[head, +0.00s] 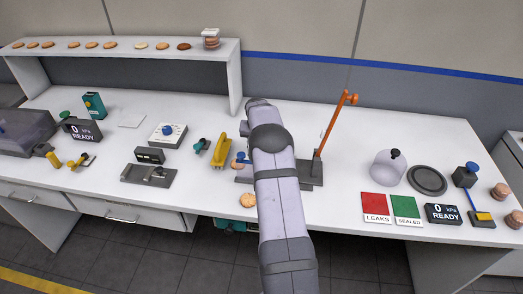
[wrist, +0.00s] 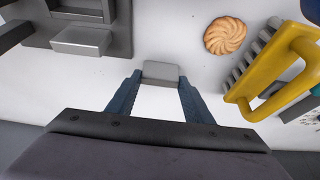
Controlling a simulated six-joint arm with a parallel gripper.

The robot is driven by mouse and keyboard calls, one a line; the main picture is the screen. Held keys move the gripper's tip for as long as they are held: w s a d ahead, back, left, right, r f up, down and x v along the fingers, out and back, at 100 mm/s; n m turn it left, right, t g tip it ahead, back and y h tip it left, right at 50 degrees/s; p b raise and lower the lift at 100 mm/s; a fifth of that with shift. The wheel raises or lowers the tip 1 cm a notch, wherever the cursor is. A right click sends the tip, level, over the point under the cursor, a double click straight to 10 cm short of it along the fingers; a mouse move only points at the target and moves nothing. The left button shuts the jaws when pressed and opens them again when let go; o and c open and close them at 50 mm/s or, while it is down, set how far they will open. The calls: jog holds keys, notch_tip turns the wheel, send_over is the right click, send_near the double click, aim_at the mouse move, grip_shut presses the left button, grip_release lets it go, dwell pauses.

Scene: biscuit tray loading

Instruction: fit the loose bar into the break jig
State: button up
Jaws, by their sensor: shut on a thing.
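My gripper (wrist: 159,80) shows in the wrist view with its two blue-grey fingers closed on a small light grey block, which looks like the loose bar (wrist: 160,70). The bar is held between the fingertips over the white bench; its height above the bench is hard to tell. A dark grey fixture (wrist: 112,10) with a pale block on its near side lies at upper left and may be the break jig. In the head view my arm hides the gripper and the bar. An orange post (head: 331,128) on a dark base (head: 312,178) stands just right of my arm.
A swirled biscuit (wrist: 225,36) and a yellow-handled brush (wrist: 275,75) lie to the right in the wrist view. A clear dome (head: 388,168), red card (head: 376,204) and green card (head: 406,207) stand right in the head view. A raised shelf (head: 120,45) runs behind.

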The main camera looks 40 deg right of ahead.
jog(key=shift+r, duration=0.1)
notch_tip(320, 180, up, 10)
jog(key=b, duration=0.3)
dwell(0.3)
jog(key=s+a+n+t+y, duration=0.1)
jog(key=s+a+n, duration=0.15)
jog(key=a, duration=0.75)
jog(key=s+a+n+y, duration=0.1)
jog(key=a+n, duration=0.2)
jog(key=a, duration=0.6)
jog(key=s+a+f+n, duration=0.1)
jog(key=s+a+f, duration=0.2)
jog(key=s, duration=0.3)
jog(key=s+a+f+n+y, duration=0.1)
jog(key=s+a+f+n, duration=0.1)
jog(key=s+a, duration=0.3)
jog(key=shift+s+a+f, duration=0.4)
jog(key=shift+s+f, duration=0.05)
jog(key=shift+f, duration=0.3)
jog(key=shift+w+n, duration=0.1)
jog(key=shift+n, duration=0.15)
